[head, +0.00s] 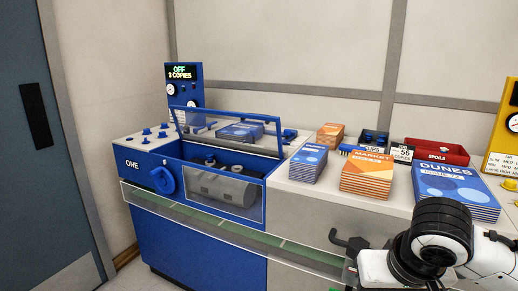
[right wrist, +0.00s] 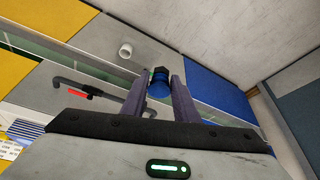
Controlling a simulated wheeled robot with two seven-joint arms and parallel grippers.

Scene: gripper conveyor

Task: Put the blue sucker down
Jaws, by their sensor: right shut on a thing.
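The blue sucker (right wrist: 159,88), a small blue piece with a dark top, sits between the fingertips of my right gripper (right wrist: 160,84) in the right wrist view. The gripper is shut on it, and the sucker is held clear of the surfaces behind it. In the head view my right arm (head: 432,250) is at the lower right; its fingers and the held sucker cannot be made out there. My left gripper is in neither view.
The blue machine marked ONE (head: 205,240) has a raised clear cover. On the grey counter are blue booklets (head: 307,165), orange MARKET booklets (head: 366,178), DUNES booklets (head: 457,190), a dark tray (head: 362,145) and a red SPOILS bin (head: 437,151). A dark handle (head: 347,241) juts out in front.

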